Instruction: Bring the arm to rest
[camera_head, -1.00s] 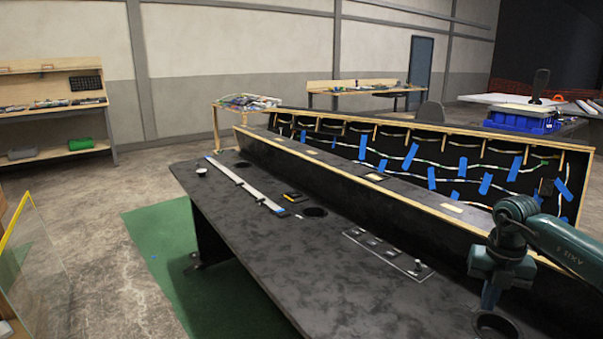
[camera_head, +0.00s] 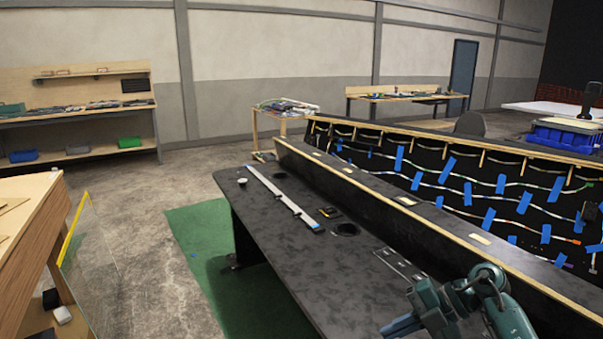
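My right arm comes in from the lower right, a teal jointed arm bent over the near end of the dark console table (camera_head: 290,262). Its gripper (camera_head: 402,325) is at the bottom edge of the view, pointing left, with a blue finger part showing. I cannot tell whether it is open or shut, and I see nothing held in it. The arm hides part of the console's near end. My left gripper is not in view.
On the console lie a long white-and-blue LED strip (camera_head: 283,198), a small black-and-yellow device (camera_head: 329,212) and a switch panel (camera_head: 398,263). The raised back panel (camera_head: 470,178) carries taped wires. A wooden cabinet (camera_head: 28,235) and glass pane (camera_head: 92,262) stand left. The floor between is clear.

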